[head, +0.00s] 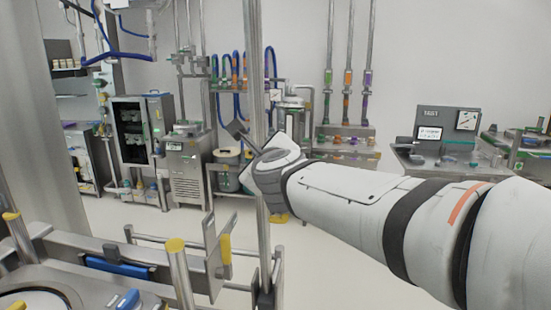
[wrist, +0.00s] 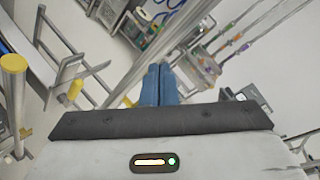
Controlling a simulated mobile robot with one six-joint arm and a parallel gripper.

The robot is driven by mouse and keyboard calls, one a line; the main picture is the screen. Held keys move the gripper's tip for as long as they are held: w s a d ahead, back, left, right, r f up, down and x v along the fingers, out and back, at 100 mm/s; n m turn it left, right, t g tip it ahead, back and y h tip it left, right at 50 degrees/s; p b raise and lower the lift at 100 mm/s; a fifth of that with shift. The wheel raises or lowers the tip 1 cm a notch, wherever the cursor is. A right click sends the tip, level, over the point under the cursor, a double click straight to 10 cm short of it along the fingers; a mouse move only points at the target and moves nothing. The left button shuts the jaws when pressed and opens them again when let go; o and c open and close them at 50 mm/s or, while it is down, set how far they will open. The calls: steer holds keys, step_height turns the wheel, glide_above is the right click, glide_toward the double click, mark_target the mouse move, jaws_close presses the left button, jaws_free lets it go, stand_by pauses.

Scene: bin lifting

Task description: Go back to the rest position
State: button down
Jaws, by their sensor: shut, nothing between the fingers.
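My arm reaches in from the right of the head view, stretched out towards the middle. My gripper (head: 237,130) is at its far end, in the air just left of a vertical steel post (head: 262,215). In the wrist view my gripper (wrist: 160,72) shows two blue-grey fingers side by side. They are shut with nothing between them.
A steel frame with yellow-capped posts (head: 180,275) stands at the lower left, close by. A steel column (head: 62,110) rises at the left. Cabinets (head: 145,130) and a bench with a screen (head: 440,140) stand along the back. Open pale floor lies between.

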steer(key=s+d+f+n+g+h+b, duration=0.1)
steer(key=s+d+f+n+g, duration=0.5)
steer(key=s+d+f+n, duration=0.3)
steer(key=s+d+f+n+g+h, duration=0.2)
steer(key=s+d+f+n+g, duration=0.4)
steer(key=s+f+n, duration=0.9)
steer(key=d+f, duration=0.2)
steer(key=d, duration=0.1)
steer(key=shift+s+d+f+n+h+b, duration=0.3)
steer(key=shift+s+d+b, duration=0.05)
steer(key=shift+d+b, duration=0.05)
